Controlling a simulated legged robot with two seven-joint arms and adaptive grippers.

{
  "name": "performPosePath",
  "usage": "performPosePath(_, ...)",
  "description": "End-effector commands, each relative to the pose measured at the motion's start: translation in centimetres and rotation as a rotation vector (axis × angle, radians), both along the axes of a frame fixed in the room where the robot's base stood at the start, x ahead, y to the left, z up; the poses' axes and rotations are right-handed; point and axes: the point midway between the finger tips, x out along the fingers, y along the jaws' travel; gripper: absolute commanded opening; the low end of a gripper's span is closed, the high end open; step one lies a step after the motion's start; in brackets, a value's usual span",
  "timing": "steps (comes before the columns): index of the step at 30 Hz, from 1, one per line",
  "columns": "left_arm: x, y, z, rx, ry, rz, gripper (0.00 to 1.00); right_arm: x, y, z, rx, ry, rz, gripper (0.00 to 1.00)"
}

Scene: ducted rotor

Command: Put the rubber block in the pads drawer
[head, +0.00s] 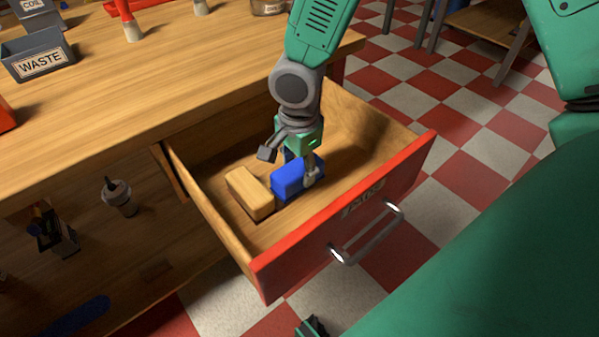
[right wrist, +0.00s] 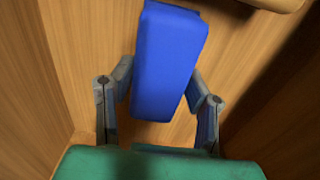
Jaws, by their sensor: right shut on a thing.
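The blue block (head: 293,178), which I take for the rubber block, is inside the open red-fronted drawer (head: 345,222). My right gripper (head: 290,165) reaches down into the drawer and is shut on the blue block. In the right wrist view the blue block (right wrist: 168,62) sits between the two fingers (right wrist: 160,115), over wood. I cannot tell whether it touches the drawer floor. The label on the drawer front is hard to read. A dark green and grey part at the bottom edge may be my left gripper (head: 312,327); its jaws are unclear.
A tan wooden block (head: 250,193) lies in the drawer, just left of the blue block. The wooden bench top (head: 150,85) carries a grey WASTE bin (head: 38,54). The drawer's metal handle (head: 368,235) sticks out in front. The drawer's right part is free.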

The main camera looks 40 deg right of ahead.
Motion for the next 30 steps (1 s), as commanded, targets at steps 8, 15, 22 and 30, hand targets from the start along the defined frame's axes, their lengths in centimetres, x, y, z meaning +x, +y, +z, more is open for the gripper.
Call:
performPosePath(8, 0.0, 0.0, -0.3, 0.000, 0.000, 0.001, 0.76, 0.0, -0.4, -0.6, 0.006, -0.001, -0.002, 0.11)
performPosePath(15, 0.0, 0.0, -0.3, 0.000, 0.000, 0.000, 0.76, 0.0, -0.3, -0.8, 0.005, -0.001, -0.001, 0.64)
performPosePath(22, 0.0, 0.0, -0.3, 0.000, 0.000, 0.000, 0.76, 0.0, -0.1, -0.7, 0.002, -0.001, -0.001, 0.64)
performPosePath(30, 0.0, 0.0, 1.3, 0.000, 0.000, 0.000, 0.76, 0.1, -0.3, 2.7, 0.004, -0.005, -0.001, 0.64)
